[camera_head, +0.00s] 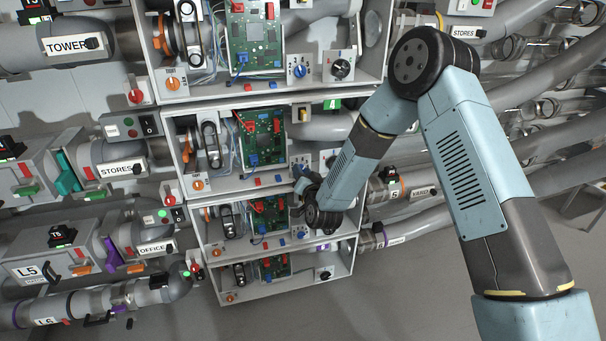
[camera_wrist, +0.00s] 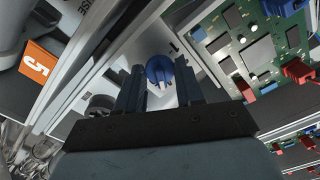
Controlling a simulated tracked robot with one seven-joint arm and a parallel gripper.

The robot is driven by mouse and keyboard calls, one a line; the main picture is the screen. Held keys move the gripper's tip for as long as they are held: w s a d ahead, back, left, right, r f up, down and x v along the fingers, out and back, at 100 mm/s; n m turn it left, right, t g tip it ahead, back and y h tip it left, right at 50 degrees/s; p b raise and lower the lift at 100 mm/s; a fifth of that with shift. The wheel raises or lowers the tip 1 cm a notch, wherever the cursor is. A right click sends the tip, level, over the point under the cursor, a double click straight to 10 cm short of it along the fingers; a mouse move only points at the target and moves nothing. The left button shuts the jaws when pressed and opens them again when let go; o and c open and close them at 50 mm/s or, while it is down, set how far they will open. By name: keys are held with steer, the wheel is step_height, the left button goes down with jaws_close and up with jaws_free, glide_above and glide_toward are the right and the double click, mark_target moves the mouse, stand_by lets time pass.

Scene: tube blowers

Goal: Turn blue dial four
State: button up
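In the wrist view, a round blue dial (camera_wrist: 160,70) with a raised grip sits on a pale panel, straight ahead of my gripper (camera_wrist: 159,78). The two dark fingers are apart, one on each side of the dial in the picture; I cannot tell whether they touch it. Other blue dials show on the top row (camera_head: 299,71) and the third row (camera_head: 300,233). A green label 4 (camera_head: 332,104) is above the second row.
A black dial (camera_wrist: 100,107) sits beside the blue one. An orange label 5 (camera_wrist: 40,64) is at the left, and a green circuit board (camera_wrist: 245,50) with red and blue connectors at the right. Pipes (camera_head: 540,80) crowd the rack's right side in the head view.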

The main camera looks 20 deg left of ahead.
steer(key=c, duration=0.5)
steer(key=shift+n, duration=1.2)
steer(key=shift+f, duration=0.1)
steer(key=o, duration=1)
steer(key=v, duration=1.4)
steer(key=shift+a, duration=0.1)
